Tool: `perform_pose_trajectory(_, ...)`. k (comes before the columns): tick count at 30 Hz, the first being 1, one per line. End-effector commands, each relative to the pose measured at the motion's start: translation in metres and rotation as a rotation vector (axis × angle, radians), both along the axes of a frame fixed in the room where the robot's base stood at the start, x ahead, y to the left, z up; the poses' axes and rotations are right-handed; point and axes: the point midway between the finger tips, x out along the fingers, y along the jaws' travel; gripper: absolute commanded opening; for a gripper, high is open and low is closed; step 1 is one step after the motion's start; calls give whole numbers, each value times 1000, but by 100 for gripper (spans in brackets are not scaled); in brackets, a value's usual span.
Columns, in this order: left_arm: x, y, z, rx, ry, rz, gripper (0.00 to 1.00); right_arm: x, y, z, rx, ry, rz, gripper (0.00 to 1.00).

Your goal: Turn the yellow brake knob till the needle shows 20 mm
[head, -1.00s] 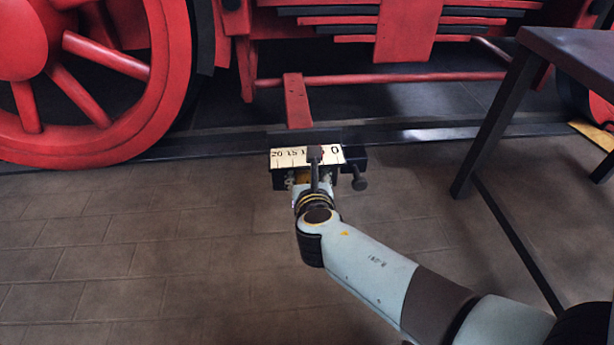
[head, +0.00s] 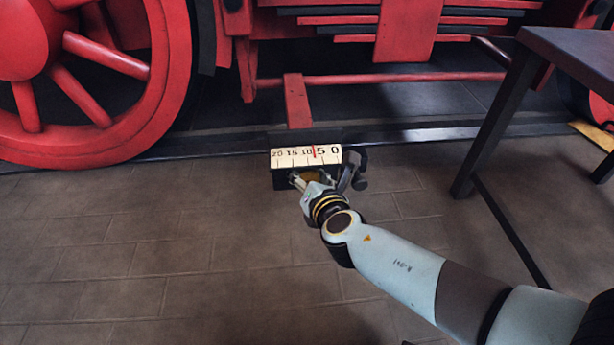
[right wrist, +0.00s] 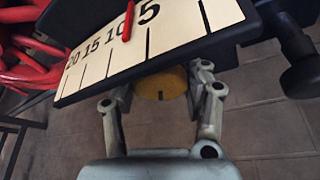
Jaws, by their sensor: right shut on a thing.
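The brake gauge box (head: 282,157) has a cream scale marked 20, 15, 10, 5, 0 from left to right. Its red needle (head: 314,152) stands between 10 and 5; the needle also shows in the right wrist view (right wrist: 127,20). The yellow brake knob (right wrist: 160,84) sits on the box's near face, below the scale. My right gripper (right wrist: 155,95) has a finger on either side of the knob and is shut on it. In the head view the gripper (head: 306,183) partly hides the knob. My left gripper is out of view.
A dark side knob (head: 360,184) sticks out at the box's right end. Behind the box are the rail and a red locomotive with a large wheel (head: 120,70). A dark table (head: 570,55) stands at the right. The paved floor in front is clear.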

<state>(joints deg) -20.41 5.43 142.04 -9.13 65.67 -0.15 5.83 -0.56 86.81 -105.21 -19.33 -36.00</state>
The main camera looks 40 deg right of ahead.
Motion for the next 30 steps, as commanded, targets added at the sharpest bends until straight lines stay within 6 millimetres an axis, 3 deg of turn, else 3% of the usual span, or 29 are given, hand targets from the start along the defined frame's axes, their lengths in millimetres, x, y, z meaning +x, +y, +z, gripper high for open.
perform_pose_trajectory(30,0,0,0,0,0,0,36,-1,0,-2,778,-473,-1,15)
